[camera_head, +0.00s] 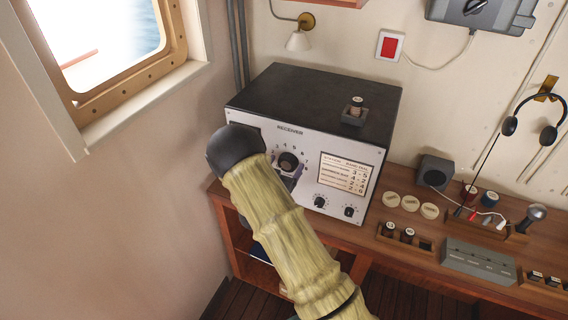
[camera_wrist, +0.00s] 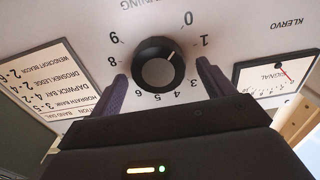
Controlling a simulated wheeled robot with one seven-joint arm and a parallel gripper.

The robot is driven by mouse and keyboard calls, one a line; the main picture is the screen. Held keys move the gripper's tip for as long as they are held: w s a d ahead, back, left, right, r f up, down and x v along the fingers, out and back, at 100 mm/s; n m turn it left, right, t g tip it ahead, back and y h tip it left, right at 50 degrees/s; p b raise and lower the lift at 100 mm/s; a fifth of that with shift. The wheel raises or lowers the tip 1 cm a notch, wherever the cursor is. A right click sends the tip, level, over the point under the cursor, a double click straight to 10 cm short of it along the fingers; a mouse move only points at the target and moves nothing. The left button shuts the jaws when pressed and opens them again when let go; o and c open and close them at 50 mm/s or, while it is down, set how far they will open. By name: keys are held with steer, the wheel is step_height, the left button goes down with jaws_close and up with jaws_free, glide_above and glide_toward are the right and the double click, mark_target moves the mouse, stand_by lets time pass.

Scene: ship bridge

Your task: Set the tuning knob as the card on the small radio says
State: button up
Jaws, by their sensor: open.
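The receiver (camera_head: 250,105) is a white-fronted cabinet with a black top. Its black tuning knob (camera_head: 288,162) sits amid a ring of digits. In the wrist view, upside down, the knob (camera_wrist: 158,65) has a white line pointing to the picture's upper right, roughly between 0 and 1. A printed station card (camera_head: 345,172) is on the receiver's front; its station, band and dial rows also show in the wrist view (camera_wrist: 60,85). I cannot identify a separate small radio. My gripper (camera_wrist: 160,84) is open, purple fingers on either side of the knob; contact is unclear.
A signal meter (camera_wrist: 277,74) is beside the knob. Two small knobs (camera_head: 333,207) sit below the card. A small block with a peg (camera_head: 355,112) stands on the receiver. The wooden desk (camera_head: 400,262) holds a grey speaker, pale discs and a grey box. The window wall is left.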

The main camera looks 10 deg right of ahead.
steer(key=c, duration=1)
steer(key=shift+o, duration=0.2)
